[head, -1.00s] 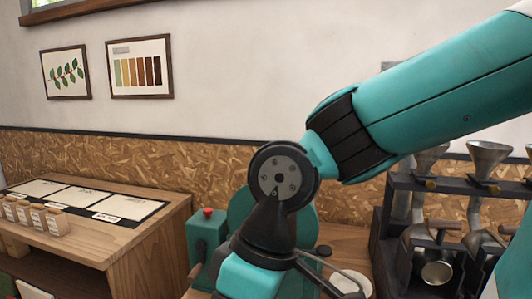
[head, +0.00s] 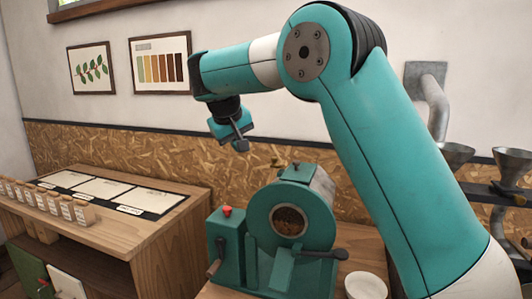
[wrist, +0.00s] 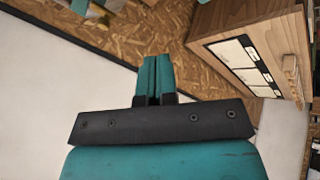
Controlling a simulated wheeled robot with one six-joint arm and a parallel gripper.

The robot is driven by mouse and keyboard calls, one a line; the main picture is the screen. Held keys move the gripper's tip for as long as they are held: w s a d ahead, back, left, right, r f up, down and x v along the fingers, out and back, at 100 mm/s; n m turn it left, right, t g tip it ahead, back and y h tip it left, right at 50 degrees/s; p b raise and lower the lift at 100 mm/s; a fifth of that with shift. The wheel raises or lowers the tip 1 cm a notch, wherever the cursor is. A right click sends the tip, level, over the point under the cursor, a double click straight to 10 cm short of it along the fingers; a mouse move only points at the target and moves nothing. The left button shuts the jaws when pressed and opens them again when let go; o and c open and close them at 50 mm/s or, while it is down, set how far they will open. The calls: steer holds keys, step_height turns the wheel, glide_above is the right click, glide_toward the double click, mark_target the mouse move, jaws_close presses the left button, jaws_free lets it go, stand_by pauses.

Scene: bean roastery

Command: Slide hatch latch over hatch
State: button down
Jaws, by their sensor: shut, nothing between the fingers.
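The green roaster (head: 310,238) stands on a wooden counter in the head view. Its round front has an opening (head: 290,221) with brown beans or a brown interior showing.
A wooden cabinet (head: 165,226) with cards and several small jars stands to the left. A white bowl (head: 366,285) sits right of the roaster. Metal funnels (head: 512,162) on a dark rack are at far right. The wall is behind.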

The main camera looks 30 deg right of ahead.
steer(key=w+d+m, duration=0.1)
steer(key=w+d+h, duration=0.1)
steer(key=d+m, duration=0.1)
steer(key=shift+w+d+r+m+h, duration=0.25)
steer(key=shift+w+m+h, duration=0.05)
steer(key=shift+w, duration=0.1)
steer(key=w+d+f+p, duration=0.1)
steer(key=w+d+f, duration=0.1)
steer(key=d+f, duration=0.6)
steer(key=shift+w+d+g+p, duration=0.3)
steer(key=shift+d+p, duration=0.05)
steer(key=shift+d, duration=0.15)
steer(key=shift+s+a+f, duration=0.1)
